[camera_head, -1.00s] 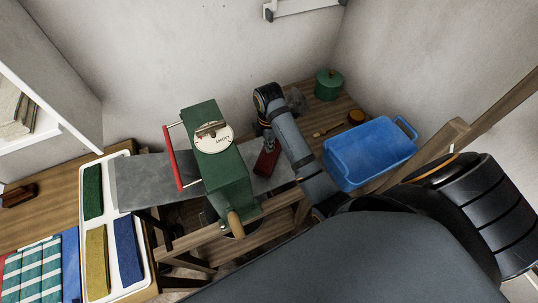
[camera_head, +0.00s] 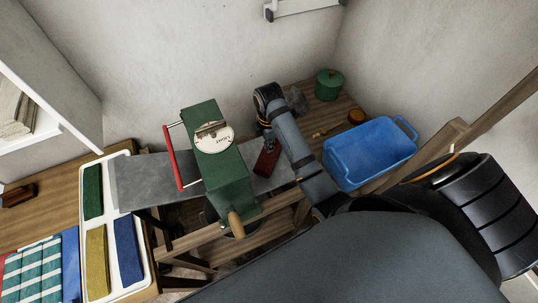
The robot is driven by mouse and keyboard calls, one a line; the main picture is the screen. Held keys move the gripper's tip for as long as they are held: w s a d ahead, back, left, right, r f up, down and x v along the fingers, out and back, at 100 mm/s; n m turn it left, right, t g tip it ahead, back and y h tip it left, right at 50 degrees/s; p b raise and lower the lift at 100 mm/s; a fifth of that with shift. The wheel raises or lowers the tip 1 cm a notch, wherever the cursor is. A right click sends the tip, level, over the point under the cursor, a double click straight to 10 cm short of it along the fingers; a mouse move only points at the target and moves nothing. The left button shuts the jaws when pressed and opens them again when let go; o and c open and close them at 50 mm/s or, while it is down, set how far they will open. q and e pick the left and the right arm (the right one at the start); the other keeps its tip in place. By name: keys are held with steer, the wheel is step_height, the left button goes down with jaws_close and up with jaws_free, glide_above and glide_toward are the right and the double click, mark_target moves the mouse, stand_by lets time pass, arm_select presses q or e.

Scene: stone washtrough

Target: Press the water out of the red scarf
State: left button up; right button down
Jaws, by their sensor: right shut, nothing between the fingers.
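The red scarf (camera_head: 267,161) lies as a narrow folded strip on the grey board, at the right side of the green wringer (camera_head: 229,178). The wringer has a round white dial marked "LIGHT", a red bar (camera_head: 173,158) on its left and a wooden crank handle (camera_head: 236,225) at its front. My right gripper (camera_head: 266,141) is shut and empty, close above the far end of the scarf. My arm partly hides it, and I cannot tell whether it touches the cloth. My left gripper is out of view.
A blue tub (camera_head: 371,153), a green lidded pot (camera_head: 328,84) and a small brown bowl (camera_head: 357,117) stand to the right. A white tray (camera_head: 125,163) with green, yellow and blue folded cloths is at left. The grey board (camera_head: 140,181) left of the wringer is bare.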

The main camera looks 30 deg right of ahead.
steer(key=shift+f, duration=0.95)
steer(key=shift+s+a+f+b, duration=0.1)
steer(key=shift+s+f+b, duration=0.2)
stand_by(2.6)
steer(key=r+p, duration=0.3)
steer(key=shift+w+p, duration=0.25)
steer(key=shift+p, duration=0.1)
step_height(320, 180, up, 5)
steer(key=p, duration=0.6)
steer(key=shift+r+p, duration=0.2)
steer(key=shift+p, duration=0.15)
